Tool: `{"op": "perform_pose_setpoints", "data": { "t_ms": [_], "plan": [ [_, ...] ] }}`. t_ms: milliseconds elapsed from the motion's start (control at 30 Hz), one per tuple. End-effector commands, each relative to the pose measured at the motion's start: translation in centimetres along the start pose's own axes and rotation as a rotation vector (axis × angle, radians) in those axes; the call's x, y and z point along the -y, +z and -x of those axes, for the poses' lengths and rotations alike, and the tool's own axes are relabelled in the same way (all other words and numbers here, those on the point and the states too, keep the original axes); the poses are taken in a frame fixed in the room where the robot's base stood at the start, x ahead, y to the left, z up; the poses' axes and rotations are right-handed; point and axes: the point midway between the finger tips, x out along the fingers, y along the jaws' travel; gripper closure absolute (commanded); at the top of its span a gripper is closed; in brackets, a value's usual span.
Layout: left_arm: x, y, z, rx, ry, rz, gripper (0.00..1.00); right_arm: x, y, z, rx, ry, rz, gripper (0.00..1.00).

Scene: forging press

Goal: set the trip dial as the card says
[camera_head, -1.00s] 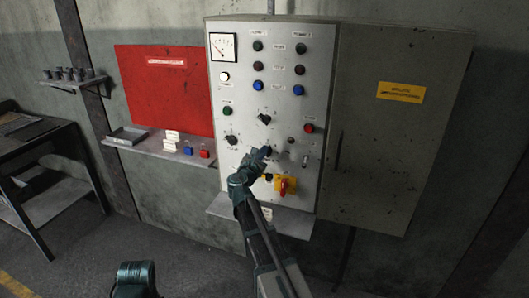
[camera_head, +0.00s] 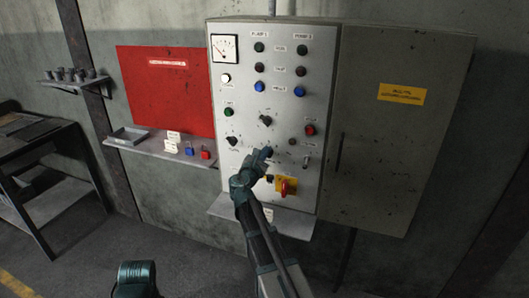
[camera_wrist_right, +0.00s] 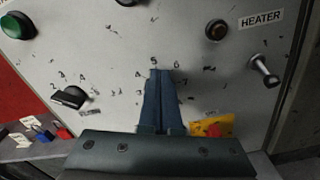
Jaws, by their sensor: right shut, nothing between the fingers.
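My right gripper (camera_head: 264,154) is shut and empty at the lower middle of the grey control panel (camera_head: 245,75). In the right wrist view its fingertips (camera_wrist_right: 160,73) lie over a printed scale with 4, 5, 6 and 7 around them. Any knob at that scale is hidden behind the fingers, so its setting and any contact cannot be told. A black knob with its own number scale (camera_wrist_right: 70,97) is to the left. It also shows in the head view (camera_head: 232,141). Small white cards (camera_head: 172,147) stand on the side shelf; their writing is unreadable.
A red-handled switch on a yellow plate (camera_head: 286,186) is just below right of my gripper. A toggle lever (camera_wrist_right: 264,70) is to the right, under the HEATER label. Another black knob (camera_head: 266,120) is above. A narrow ledge (camera_head: 300,224) sticks out below the panel.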

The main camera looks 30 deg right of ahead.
Motion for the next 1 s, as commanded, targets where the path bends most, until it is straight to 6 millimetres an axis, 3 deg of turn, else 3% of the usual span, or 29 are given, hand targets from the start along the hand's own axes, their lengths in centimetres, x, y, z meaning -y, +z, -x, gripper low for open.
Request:
{"op": "perform_pose_setpoints", "data": {
  "t_ms": [167,1000],
  "plan": [
    [0.0,0.0,0.0,0.000,0.000,0.000,1.00,0.0,0.0,0.3,0.000,0.001,0.000,1.00],
    [0.0,0.0,0.0,0.000,0.000,0.000,1.00,0.0,0.0,7.8,0.000,0.001,0.000,1.00]
  ]
}}
